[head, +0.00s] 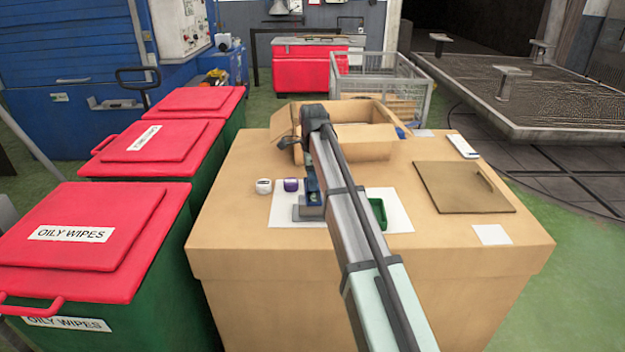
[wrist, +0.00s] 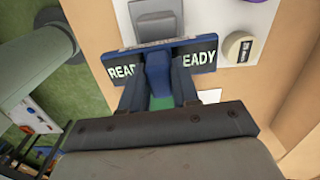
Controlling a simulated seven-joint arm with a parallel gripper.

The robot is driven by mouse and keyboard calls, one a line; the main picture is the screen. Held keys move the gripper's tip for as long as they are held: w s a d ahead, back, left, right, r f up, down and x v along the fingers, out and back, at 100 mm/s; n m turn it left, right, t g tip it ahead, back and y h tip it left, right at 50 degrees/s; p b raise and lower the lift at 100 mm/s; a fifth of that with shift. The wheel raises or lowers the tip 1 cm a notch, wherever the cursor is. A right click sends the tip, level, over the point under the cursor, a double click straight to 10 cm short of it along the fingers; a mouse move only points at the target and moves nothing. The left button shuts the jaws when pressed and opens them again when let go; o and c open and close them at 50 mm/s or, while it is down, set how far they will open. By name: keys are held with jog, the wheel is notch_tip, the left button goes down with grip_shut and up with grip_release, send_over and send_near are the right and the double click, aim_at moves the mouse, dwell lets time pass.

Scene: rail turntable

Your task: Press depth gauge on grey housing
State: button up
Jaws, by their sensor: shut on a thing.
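In the wrist view my gripper (wrist: 158,82) is shut on the narrow middle part of a blue piece (wrist: 200,56), which I take for the depth gauge. Its wide crossbar carries white READY lettering, partly covered by the fingers. The grey housing (wrist: 156,22) lies just beyond the crossbar, on the white sheet; I cannot tell whether the two touch. In the head view the housing (head: 304,213) sits low on the sheet, with the blue gauge (head: 312,197) above or against it.
A white pot (head: 264,186) and a purple pot (head: 291,185) stand left of the housing. A green tray (head: 378,212) is right of my arm. An open carton (head: 365,140) stands behind, and a brown board (head: 463,187) lies right. The table's front left is clear.

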jog(key=shift+f, duration=0.55)
dwell(0.9)
jog(key=shift+r, duration=0.1)
jog(key=shift+r, duration=3.45)
jog(key=shift+a, duration=0.15)
